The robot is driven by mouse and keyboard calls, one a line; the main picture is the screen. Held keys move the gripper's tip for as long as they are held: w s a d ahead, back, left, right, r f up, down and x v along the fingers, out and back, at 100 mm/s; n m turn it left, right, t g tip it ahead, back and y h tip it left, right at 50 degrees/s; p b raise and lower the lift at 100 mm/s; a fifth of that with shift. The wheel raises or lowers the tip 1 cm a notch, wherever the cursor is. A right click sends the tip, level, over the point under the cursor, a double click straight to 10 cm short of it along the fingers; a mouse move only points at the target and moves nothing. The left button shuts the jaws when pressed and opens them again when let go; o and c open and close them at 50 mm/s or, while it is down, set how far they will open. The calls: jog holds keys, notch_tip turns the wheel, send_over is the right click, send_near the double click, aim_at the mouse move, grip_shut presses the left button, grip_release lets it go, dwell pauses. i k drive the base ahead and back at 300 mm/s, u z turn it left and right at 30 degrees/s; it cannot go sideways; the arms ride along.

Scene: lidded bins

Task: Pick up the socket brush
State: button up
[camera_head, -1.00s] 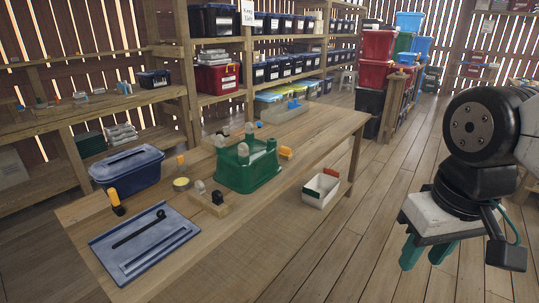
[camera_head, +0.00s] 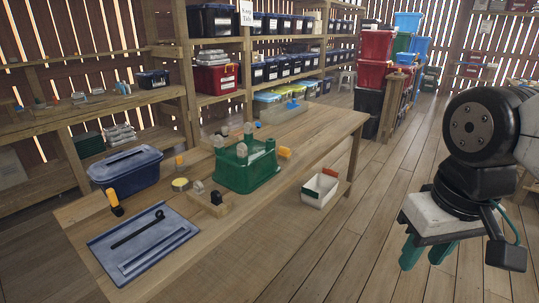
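A long thin black tool (camera_head: 137,229) with a rounded end lies on a blue-grey tray or lid (camera_head: 118,256) at the near left end of the wooden table. It may be the socket brush, but its bristles cannot be made out. My gripper (camera_head: 428,256), with teal fingers, hangs at the right over the floor, well apart from the table. Its fingers stand apart with nothing seen between them.
The table (camera_head: 262,206) also holds a blue lidded bin (camera_head: 126,172), an upturned-looking green bin (camera_head: 246,174), a black-and-orange item (camera_head: 115,203) and a small wooden block holder (camera_head: 211,203). Floor there is mostly clear.

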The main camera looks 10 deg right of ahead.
aim_at(284, 154)
jog(key=z, duration=0.55)
jog(key=i, duration=1.55)
jog(key=u, duration=0.55)
jog(key=i, duration=0.6)
jog(key=u, duration=0.4)
